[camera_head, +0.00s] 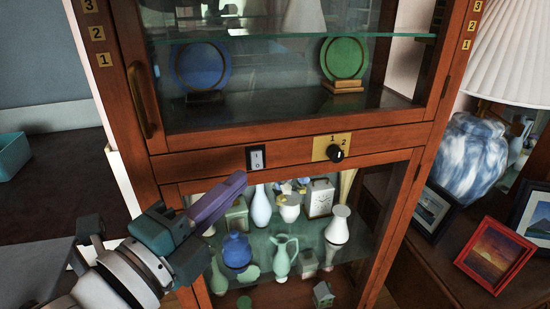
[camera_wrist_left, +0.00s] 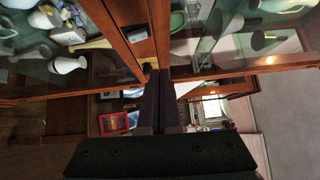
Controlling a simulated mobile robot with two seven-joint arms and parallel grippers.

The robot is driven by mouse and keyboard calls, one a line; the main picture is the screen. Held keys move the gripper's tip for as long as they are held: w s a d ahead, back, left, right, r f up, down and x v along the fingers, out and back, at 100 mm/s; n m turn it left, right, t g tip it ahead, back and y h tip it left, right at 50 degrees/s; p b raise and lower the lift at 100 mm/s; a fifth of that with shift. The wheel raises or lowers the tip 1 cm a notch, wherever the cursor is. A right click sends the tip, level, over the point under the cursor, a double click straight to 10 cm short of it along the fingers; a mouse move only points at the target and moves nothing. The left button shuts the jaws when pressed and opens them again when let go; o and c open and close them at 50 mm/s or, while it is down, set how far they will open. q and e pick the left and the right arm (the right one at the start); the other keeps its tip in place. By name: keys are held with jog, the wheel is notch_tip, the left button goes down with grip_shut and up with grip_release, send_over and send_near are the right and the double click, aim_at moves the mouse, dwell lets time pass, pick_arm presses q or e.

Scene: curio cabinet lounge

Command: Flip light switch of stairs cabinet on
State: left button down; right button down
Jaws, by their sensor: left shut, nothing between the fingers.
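The cabinet (camera_head: 215,148) is a tall wooden case with glass doors. The light switch (camera_head: 256,158) is a small pale rocker on a dark plate on the wooden rail between the upper and lower glass doors. My left gripper (camera_head: 243,177) comes in from the left with its purple fingers shut and empty. In the head view its tips show just below and left of the switch; whether they touch the cabinet I cannot tell. My right gripper is not in view.
A brass plate with a black knob (camera_head: 336,154) marked 1 and 2 sits right of the switch. A brass handle (camera_head: 144,100) is on the upper door. Vases and a clock (camera_head: 320,198) stand behind the lower glass. A lamp (camera_head: 466,155) and a red picture frame (camera_head: 494,254) are at right.

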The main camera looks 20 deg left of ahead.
pick_arm(q)
jog(key=shift+s+a+r, duration=0.15)
jog(key=shift+s+a, duration=0.05)
jog(key=shift+s, duration=0.95)
jog(key=shift+s+a+r, duration=0.1)
jog(key=shift+s+a, duration=0.1)
jog(key=shift+s, duration=0.9)
jog(key=s+a+r+n+g+y+p, duration=0.4)
jog(key=n+g+p, duration=0.4)
jog(key=n, duration=0.4)
jog(key=s+d+r+n+g+p, duration=0.2)
jog(key=s+r+n+g+p, duration=0.15)
jog(key=s, duration=0.25)
jog(key=s+d+r+n+g+p, duration=0.1)
jog(key=s+r+n+g+p, duration=0.25)
jog(key=s, duration=0.35)
notch_tip(320, 180, up, 36)
jog(key=p, duration=3.7)
jog(key=shift+w+t+h, duration=0.25)
jog(key=shift+t+h, duration=0.05)
